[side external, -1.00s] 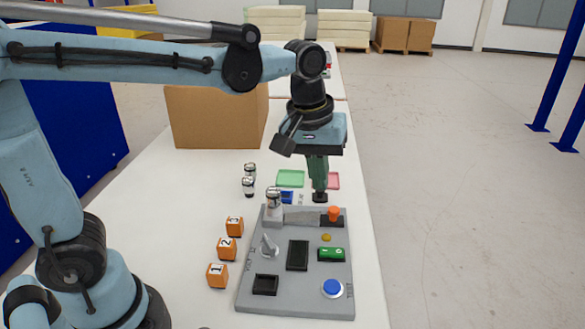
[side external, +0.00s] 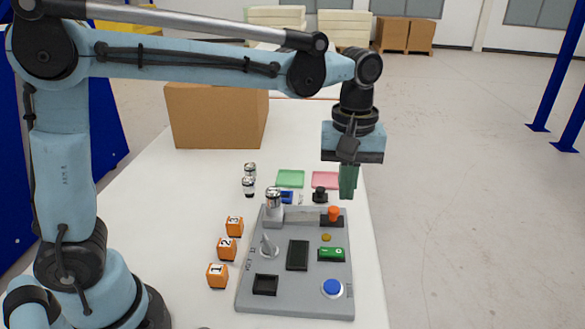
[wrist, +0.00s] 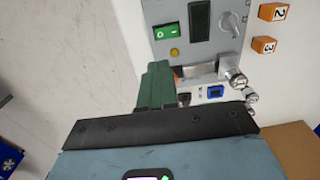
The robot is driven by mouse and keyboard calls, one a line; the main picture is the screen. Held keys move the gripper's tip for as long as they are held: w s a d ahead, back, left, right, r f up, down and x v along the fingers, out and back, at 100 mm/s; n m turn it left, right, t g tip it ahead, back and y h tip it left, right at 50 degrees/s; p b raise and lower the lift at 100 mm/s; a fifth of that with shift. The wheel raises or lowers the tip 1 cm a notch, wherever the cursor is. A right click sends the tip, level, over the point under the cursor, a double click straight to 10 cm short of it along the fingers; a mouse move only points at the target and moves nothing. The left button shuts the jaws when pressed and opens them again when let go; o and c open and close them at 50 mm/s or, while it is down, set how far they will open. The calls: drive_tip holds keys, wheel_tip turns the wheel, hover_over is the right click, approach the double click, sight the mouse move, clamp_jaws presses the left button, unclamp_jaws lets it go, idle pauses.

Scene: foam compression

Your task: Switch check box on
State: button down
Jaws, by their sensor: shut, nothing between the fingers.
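The grey check box (side external: 300,275) lies on the white table, with a green rocker switch (side external: 331,254) near its right edge. The switch also shows in the wrist view (wrist: 164,32), with white marks on it. A blue round button (side external: 332,288), a dark screen (side external: 297,255), a grey knob (side external: 268,247) and an orange-topped part (side external: 333,213) are also on the box. My gripper (side external: 347,196) is shut and empty, pointing down above the table beyond the box's far right corner. Its green fingers show in the wrist view (wrist: 157,68), apart from the switch.
A small black part (side external: 320,194) stands just beyond the box, near a pink tray (side external: 325,179) and a green tray (side external: 290,178). Orange numbered cubes (side external: 227,249) stand left of the box. A cardboard box (side external: 220,117) is at the back left.

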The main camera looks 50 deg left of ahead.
sight(337, 252)
wheel_tip(337, 252, down, 13)
drive_tip(key=shift+f, duration=0.2)
idle(0.4)
drive_tip(key=shift+f, duration=0.15)
idle(0.3)
drive_tip(key=shift+s+a, duration=0.1)
drive_tip(key=shift+s+a+r, duration=0.3)
drive_tip(key=shift+s+a, duration=0.1)
idle(0.4)
wheel_tip(337, 252, up, 14)
drive_tip(key=w+d, duration=0.1)
drive_tip(key=shift+w+d, duration=0.3)
drive_tip(key=shift+s+a, duration=0.1)
idle(0.4)
